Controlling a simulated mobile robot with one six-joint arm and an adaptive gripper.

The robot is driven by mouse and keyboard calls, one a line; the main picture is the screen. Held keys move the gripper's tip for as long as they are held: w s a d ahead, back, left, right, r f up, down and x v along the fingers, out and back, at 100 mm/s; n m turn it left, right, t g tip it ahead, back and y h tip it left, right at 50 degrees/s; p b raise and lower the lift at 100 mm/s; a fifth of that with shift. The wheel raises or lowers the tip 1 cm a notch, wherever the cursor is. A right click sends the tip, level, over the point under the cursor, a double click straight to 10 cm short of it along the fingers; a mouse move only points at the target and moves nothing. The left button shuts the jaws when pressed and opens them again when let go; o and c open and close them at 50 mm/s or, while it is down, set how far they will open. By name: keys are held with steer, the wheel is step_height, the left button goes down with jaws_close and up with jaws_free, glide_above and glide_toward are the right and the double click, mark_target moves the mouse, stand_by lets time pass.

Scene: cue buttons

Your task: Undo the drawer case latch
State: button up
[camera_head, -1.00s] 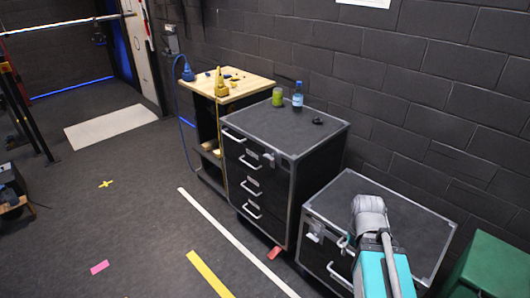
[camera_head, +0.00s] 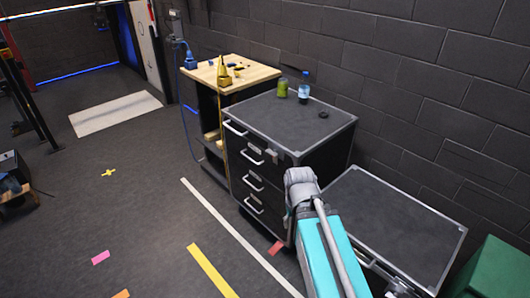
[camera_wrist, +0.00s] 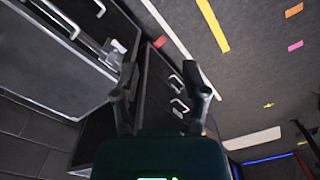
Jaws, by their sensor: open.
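The drawer case (camera_head: 235,150) is a tall black case with grey metal edges and several drawers with white handles. A small grey latch (camera_head: 271,156) sits on its front near the top right; whether it is fastened is too small to tell. In the wrist view the drawer case (camera_wrist: 157,88) appears upside down, partly behind my gripper (camera_wrist: 160,72), and its latch cannot be made out. My gripper is open and empty, its two dark fingers apart. In the head view my arm's end is in front of the case's right edge and hides the fingers.
A lower black case (camera_head: 395,225) stands to the right; its white latch (camera_wrist: 114,50) shows in the wrist view. A green bin (camera_head: 490,268) is beyond it. A green jar (camera_head: 282,88) and blue bottle (camera_head: 303,88) stand on the drawer case.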

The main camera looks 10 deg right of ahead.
steer(key=shift+w+d, duration=0.1)
steer(key=shift+d, duration=0.05)
steer(key=o, duration=0.4)
steer(key=shift+f, duration=0.1)
steer(key=shift+c, duration=0.2)
steer(key=shift+o, duration=1.2)
steer(key=shift+w+d+f+b, duration=0.1)
steer(key=shift+w+f+b, duration=0.1)
steer(key=shift+w+b, duration=0.1)
steer(key=w+f+n+t+h+b, duration=0.2)
steer(key=w+f+n+h+b, duration=0.35)
steer(key=w, duration=0.55)
steer(key=w+f+n+t+h+b, duration=0.2)
steer(key=w+f+n+h+b, duration=0.15)
steer(key=w+n+b, duration=0.5)
steer(key=w+a+r+n+t+h+b, duration=0.1)
steer(key=w+a+n+t+h+b, duration=0.2)
steer(key=w+a+n+b, duration=0.2)
steer(key=w+a+r+n+t+h+b, duration=0.1)
steer(key=w+a+n+b, duration=0.5)
steer(key=w, duration=0.6)
steer(key=shift+a+r+t+h, duration=0.35)
steer(key=shift+a+t+h, duration=0.45)
steer(key=shift+t, duration=0.4)
